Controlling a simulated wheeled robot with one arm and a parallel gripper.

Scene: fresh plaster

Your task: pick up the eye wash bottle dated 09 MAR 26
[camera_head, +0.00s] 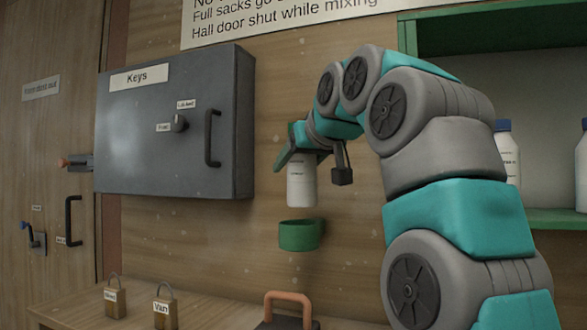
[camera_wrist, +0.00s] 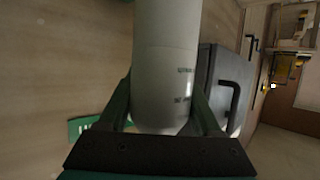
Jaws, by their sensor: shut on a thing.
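A white bottle (camera_head: 301,187) hangs upright in my gripper (camera_head: 300,152), clear of the wall-mounted green cup holder (camera_head: 300,236) below it. In the wrist view the bottle (camera_wrist: 166,50) stands between the two green fingers of my gripper (camera_wrist: 163,105), which are shut on it. Small dark print shows on its side, too small to read, so I cannot tell its date. Another white bottle with a blue cap (camera_head: 509,155) stands on the green shelf (camera_head: 555,218) at the right, and one more (camera_head: 581,170) is cut off by the picture edge.
A grey key cabinet (camera_head: 160,130) juts from the wall at the left, beside a wooden door (camera_head: 45,140). Two padlocks (camera_head: 116,303) (camera_head: 165,308) and a case with an orange handle (camera_head: 288,297) are on the bench (camera_head: 70,315).

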